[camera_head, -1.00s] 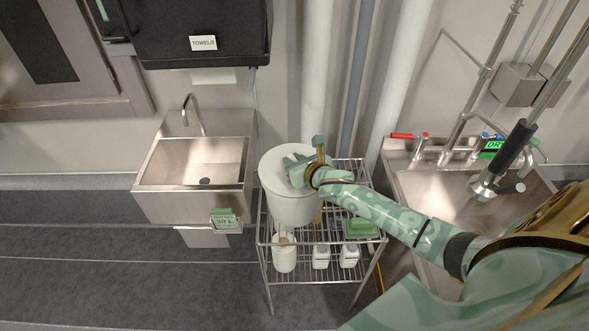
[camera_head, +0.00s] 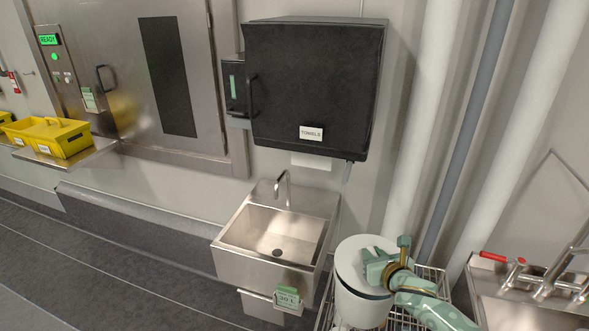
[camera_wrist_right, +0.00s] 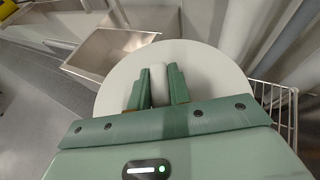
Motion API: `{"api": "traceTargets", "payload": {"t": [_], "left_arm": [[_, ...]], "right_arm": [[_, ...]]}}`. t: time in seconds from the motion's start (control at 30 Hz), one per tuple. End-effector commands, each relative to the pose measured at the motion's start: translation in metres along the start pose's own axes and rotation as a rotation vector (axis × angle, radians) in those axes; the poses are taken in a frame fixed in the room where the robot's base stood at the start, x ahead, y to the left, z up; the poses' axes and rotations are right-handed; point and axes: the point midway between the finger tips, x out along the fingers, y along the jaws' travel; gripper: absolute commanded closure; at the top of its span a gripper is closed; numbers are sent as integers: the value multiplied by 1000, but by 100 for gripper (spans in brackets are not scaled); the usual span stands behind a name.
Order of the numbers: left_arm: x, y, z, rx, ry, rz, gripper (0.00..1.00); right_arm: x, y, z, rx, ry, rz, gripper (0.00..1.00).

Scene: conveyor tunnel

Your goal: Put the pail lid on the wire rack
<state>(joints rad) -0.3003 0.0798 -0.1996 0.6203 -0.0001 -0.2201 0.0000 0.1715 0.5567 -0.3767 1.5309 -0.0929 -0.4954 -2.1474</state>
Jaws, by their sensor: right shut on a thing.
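The white round pail lid (camera_head: 349,254) is at the lower right of the head view, over the white pail (camera_head: 358,308). A dark line shows between lid and pail, so the lid seems slightly raised. My right gripper (camera_head: 380,262) is shut on the lid's handle. In the right wrist view the fingers (camera_wrist_right: 158,82) close around the pale handle bar, with the lid (camera_wrist_right: 211,68) spread below. The wire rack (camera_head: 433,274) is partly visible around the pail, cut off at the bottom; its wires also show in the wrist view (camera_wrist_right: 280,103). My left gripper is out of view.
A steel hand sink (camera_head: 235,262) stands left of the pail, with a black towel dispenser (camera_head: 315,85) above it. Another steel sink (camera_head: 515,312) with red-handled taps is at the right. Yellow crates (camera_head: 62,140) sit on a shelf far left.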

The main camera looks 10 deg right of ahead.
Motion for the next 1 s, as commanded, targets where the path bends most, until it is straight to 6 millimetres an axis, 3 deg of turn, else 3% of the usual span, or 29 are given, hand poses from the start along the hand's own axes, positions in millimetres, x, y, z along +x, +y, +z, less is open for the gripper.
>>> {"api": "traceTargets", "payload": {"t": [0.13,0.27,0.47,0.6,0.73,0.9,1.0], "left_arm": [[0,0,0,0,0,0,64],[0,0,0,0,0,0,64],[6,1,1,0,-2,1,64],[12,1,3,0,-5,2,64],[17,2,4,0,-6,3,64],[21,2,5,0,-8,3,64],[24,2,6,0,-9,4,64]], "right_arm": [[-1,-8,-7,20,2,-45,100],[-13,0,10,39,-5,-92,100],[-61,45,54,52,-8,-113,100],[-111,81,82,40,-6,-84,100],[-149,105,98,20,-4,-38,100],[-174,126,107,-3,0,25,100],[-174,127,102,-5,3,28,100]]}}
